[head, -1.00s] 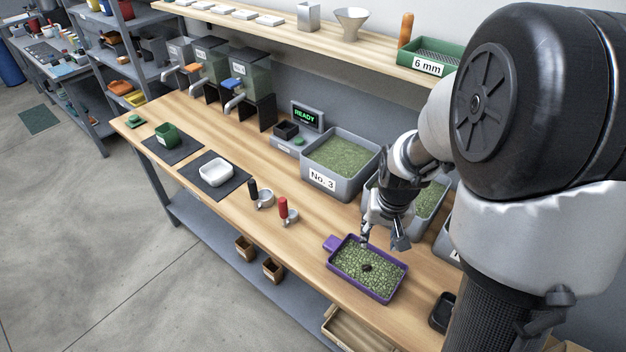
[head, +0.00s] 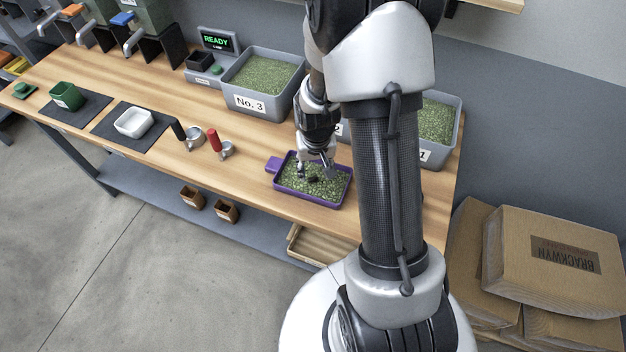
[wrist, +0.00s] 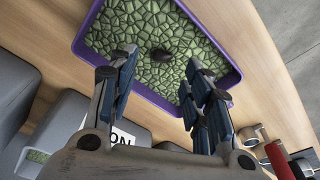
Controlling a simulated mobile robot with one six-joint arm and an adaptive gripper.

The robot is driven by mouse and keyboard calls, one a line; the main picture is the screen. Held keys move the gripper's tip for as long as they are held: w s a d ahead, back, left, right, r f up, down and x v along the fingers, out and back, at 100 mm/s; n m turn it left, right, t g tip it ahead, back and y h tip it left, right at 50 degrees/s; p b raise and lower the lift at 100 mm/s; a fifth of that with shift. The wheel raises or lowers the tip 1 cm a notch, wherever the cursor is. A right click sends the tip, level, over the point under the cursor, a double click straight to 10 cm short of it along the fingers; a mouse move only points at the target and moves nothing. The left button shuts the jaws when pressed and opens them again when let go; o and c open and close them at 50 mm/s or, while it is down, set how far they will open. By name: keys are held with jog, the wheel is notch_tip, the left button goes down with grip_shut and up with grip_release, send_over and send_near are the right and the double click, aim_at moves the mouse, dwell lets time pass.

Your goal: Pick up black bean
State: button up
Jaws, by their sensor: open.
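The purple tray (head: 330,204) is full of green beans (head: 291,178) on the bench near its front edge. One black bean (head: 313,179) lies among the green ones; the wrist view shows the black bean (wrist: 160,55) near the tray's middle, just beyond my fingertips. My gripper (head: 315,170) is over the tray, pointing down, its fingers apart. In the wrist view my gripper (wrist: 160,70) is open and empty, with the bean between and ahead of the two fingers. I cannot tell the exact height of the fingertips above the beans.
A grey bin marked No. 3 (head: 262,112) and a bin marked 1 (head: 436,160) stand behind. Red-handled (head: 216,141) and black-handled (head: 180,131) scoops and a white dish (head: 134,122) lie left. Cardboard boxes (head: 555,250) are stacked at the right.

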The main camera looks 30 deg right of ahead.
aim_at(313, 178)
jog(key=f, duration=0.1)
jog(key=f+b, duration=0.1)
jog(key=f, duration=0.2)
jog(key=shift+w+f+b, duration=0.3)
jog(key=shift+f+b, duration=0.05)
jog(key=shift+r, duration=0.1)
jog(key=shift+c, duration=0.4)
jog(key=c, duration=0.7)
jog(key=shift+o, duration=0.2)
